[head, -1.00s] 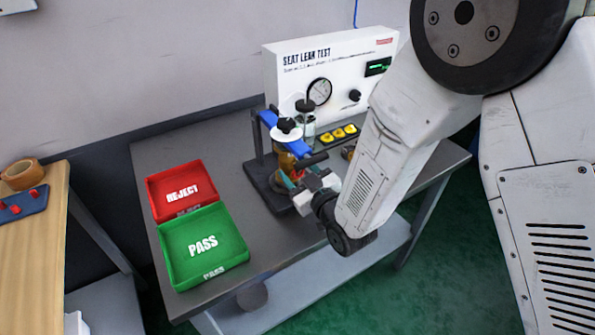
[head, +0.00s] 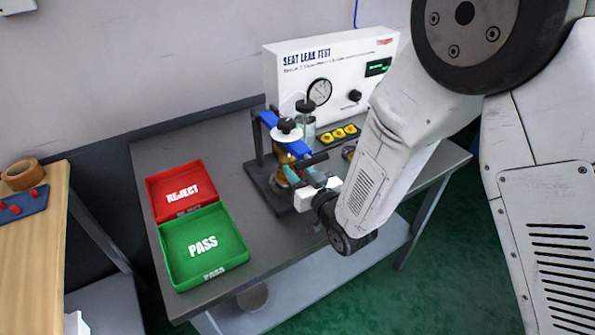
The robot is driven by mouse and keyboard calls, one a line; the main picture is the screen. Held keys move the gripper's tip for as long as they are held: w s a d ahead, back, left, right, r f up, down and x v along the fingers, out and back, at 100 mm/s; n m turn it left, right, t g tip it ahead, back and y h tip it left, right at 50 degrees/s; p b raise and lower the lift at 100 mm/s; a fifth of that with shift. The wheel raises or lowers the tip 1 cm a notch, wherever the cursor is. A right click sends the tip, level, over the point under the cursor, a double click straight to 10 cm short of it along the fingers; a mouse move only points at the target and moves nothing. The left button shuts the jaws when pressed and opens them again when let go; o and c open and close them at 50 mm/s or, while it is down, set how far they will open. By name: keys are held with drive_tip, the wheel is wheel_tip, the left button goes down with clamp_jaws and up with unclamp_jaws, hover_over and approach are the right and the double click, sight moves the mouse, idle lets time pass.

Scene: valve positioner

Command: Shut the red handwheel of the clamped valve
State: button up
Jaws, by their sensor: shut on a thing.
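The clamped valve (head: 284,160) is a small brass-coloured body in a dark stand with a blue crossbar, on the grey bench. My gripper (head: 300,175), with teal fingers, is at the near right side of the valve, low in front of the stand. It is shut on the red handwheel. The wheel itself is mostly hidden by the fingers, so I cannot make out its rim or how far it is turned.
The white seat leak test box (head: 330,80) with a gauge stands behind the clamp stand (head: 257,150). The red REJECT tray (head: 160,208) and green PASS tray (head: 174,272) lie to the left.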

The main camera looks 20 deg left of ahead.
idle(0.3)
drive_tip(key=o, duration=1)
drive_tip(key=shift+c, duration=0.2)
drive_tip(key=v, duration=0.8)
drive_tip(key=shift+w, duration=0.1)
